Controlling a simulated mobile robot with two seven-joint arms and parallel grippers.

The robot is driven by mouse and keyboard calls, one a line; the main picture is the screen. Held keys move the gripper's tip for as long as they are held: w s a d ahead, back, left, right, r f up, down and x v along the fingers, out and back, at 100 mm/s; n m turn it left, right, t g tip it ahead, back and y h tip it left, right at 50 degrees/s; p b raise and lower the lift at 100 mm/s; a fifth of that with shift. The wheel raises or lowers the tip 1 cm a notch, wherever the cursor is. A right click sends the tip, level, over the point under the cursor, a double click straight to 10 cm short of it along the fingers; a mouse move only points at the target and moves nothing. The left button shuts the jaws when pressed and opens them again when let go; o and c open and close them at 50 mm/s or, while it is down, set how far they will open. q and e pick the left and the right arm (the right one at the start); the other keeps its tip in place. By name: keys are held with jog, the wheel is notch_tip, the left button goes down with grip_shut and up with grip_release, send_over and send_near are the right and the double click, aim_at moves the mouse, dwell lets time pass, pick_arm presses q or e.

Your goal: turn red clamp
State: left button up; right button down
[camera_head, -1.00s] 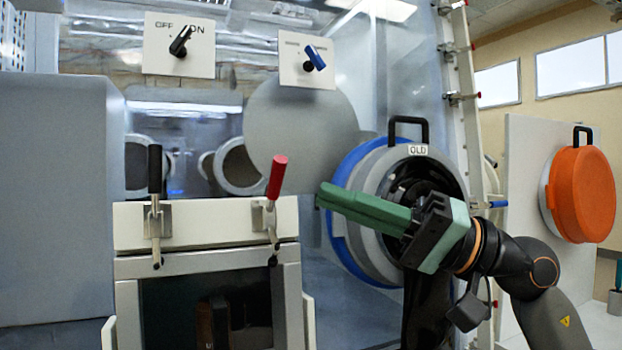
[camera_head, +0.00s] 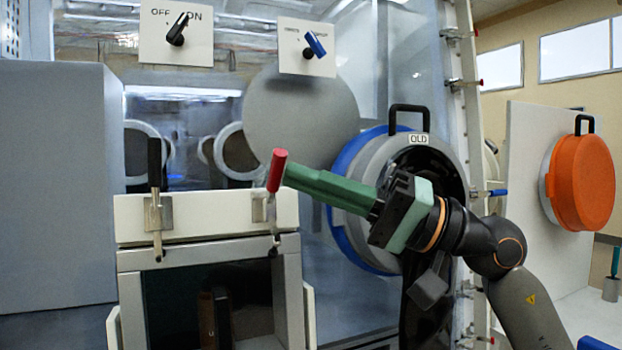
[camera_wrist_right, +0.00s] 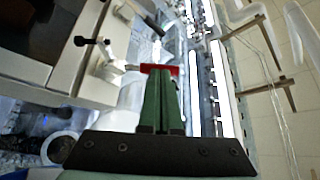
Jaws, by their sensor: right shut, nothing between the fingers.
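The red clamp (camera_head: 277,170) is a toggle clamp with a red handle, mounted at the right end of the pale box front in the head view. Its handle stands up, leaning slightly right. In the right wrist view the red handle (camera_wrist_right: 159,69) lies across the far end of my green fingers. My right gripper (camera_head: 288,174) is shut and empty, its fingertips at or very close to the handle's right side; I cannot tell whether they touch. My left gripper is not in view.
A black-handled clamp (camera_head: 155,165) stands at the box's left end. Above are a black switch (camera_head: 177,30) and a blue switch (camera_head: 314,45) on white plates. A round port marked OLD (camera_head: 418,139) is behind my right arm. An orange lid (camera_head: 582,185) hangs at the right.

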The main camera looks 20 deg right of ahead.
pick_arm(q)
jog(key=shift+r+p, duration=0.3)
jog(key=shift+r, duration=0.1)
pick_arm(e)
jog(key=shift+w+r+m, duration=0.1)
jog(key=shift+r+m, duration=0.1)
jog(key=shift+m, duration=0.2)
pick_arm(q)
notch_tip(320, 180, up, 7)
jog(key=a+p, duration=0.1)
jog(key=p, duration=0.9)
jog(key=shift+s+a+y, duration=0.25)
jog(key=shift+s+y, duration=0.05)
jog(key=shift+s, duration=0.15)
pick_arm(e)
jog(key=w+m+h, duration=0.1)
jog(key=m, duration=0.1)
jog(key=w+r+m+h, duration=0.1)
jog(key=m+h, duration=0.1)
jog(key=m, duration=0.1)
jog(key=w+r+m+h, duration=0.1)
jog(key=m+h, duration=0.1)
jog(key=m, duration=0.1)
jog(key=shift+w+r+g, duration=0.1)
jog(key=shift+g, duration=0.2)
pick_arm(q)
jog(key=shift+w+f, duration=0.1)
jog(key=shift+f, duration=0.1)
